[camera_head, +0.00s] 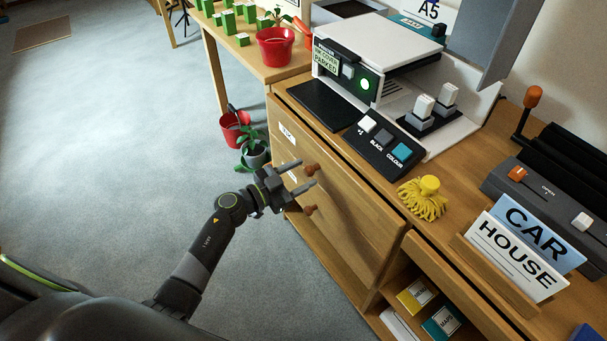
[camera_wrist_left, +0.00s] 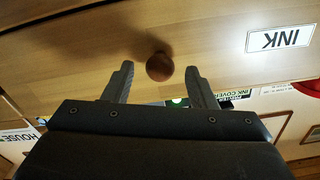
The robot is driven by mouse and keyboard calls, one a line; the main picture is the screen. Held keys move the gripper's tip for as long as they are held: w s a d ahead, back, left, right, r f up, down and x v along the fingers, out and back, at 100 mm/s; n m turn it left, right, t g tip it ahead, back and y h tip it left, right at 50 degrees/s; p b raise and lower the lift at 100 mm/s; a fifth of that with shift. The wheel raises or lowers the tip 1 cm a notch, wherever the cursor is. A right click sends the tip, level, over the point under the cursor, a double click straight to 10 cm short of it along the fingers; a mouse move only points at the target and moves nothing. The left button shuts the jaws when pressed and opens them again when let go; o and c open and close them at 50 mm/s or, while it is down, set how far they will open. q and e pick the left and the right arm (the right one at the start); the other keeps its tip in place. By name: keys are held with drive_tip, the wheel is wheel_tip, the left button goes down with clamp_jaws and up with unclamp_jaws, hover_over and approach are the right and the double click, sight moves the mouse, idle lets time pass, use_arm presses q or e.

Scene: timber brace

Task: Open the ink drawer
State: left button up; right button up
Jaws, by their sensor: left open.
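The wooden drawer front (camera_head: 352,215) is on the cabinet below the printer and looks flush with it. In the left wrist view, an upside-down white INK label (camera_wrist_left: 280,38) sits on the wooden front (camera_wrist_left: 95,45). A round brown knob (camera_wrist_left: 159,67) shows between the fingertips of my left gripper (camera_wrist_left: 160,72), with gaps on both sides. In the head view my left gripper (camera_head: 309,174) is open, its fingers pointing at the upper knob (camera_head: 311,168). A second knob (camera_head: 309,209) is just below. Whether the fingers touch the front cannot be told. My right gripper is out of view.
The printer (camera_head: 364,84) and a button panel (camera_head: 385,143) stand on the cabinet top. A yellow tassel-like thing (camera_head: 424,200) and CAR and HOUSE signs (camera_head: 510,255) are to the right. The floor (camera_head: 110,150) at left is clear.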

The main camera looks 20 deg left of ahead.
use_arm(q)
drive_tip(key=shift+w+d, duration=0.4)
drive_tip(key=shift+w, duration=0.1)
clamp_jaws()
